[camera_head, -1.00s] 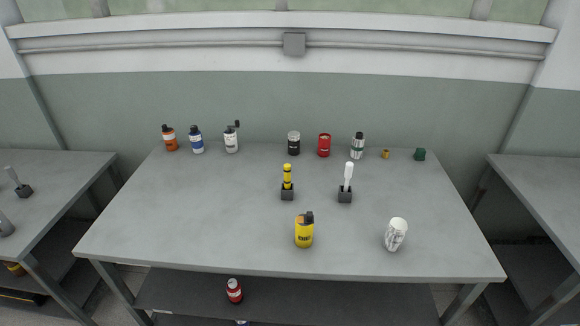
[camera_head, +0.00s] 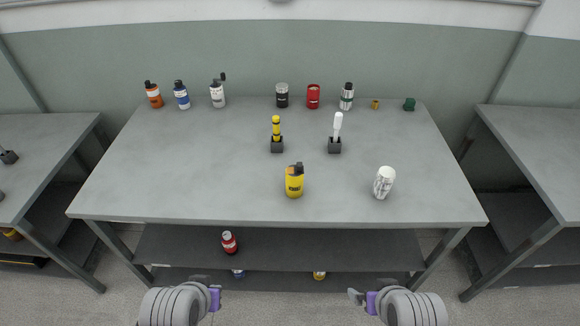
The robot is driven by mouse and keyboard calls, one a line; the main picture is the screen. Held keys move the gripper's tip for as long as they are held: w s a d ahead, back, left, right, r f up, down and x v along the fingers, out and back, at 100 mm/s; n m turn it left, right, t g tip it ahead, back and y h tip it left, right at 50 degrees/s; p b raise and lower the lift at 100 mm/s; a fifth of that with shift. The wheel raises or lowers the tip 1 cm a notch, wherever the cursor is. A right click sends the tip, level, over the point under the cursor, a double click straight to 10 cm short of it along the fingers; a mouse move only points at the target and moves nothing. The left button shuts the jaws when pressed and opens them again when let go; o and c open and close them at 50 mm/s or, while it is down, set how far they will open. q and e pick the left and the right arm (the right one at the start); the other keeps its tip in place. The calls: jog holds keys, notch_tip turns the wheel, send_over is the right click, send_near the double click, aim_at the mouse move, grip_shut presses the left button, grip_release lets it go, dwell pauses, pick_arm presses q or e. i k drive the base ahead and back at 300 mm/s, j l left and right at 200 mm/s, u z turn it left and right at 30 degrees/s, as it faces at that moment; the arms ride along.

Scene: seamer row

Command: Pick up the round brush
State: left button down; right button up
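Two upright tools stand in small dark holder blocks near the middle of the table (camera_head: 230,190). One has a white handle (camera_head: 337,125) and sits in the right block (camera_head: 334,146). The other is yellow with dark bands (camera_head: 276,128) and sits in the left block (camera_head: 277,146). I cannot tell for sure which is the round brush, as any bristles are hidden in the blocks. My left gripper (camera_head: 214,298) and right gripper (camera_head: 364,297) are low at the front, well short of both tools. Their fingers are mostly hidden, and nothing held shows.
A yellow can (camera_head: 294,182) and a white patterned can (camera_head: 384,182) stand near the front edge. Several bottles and cans line the back, including a red can (camera_head: 313,97). A lower shelf (camera_head: 300,247) holds a red can (camera_head: 229,242). The table's left middle is clear.

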aim_at(276, 120)
jog(key=i+l+z, duration=0.25)
jog(key=i, duration=0.15)
jog(key=i+l+z, duration=0.2)
jog(key=i, duration=0.25)
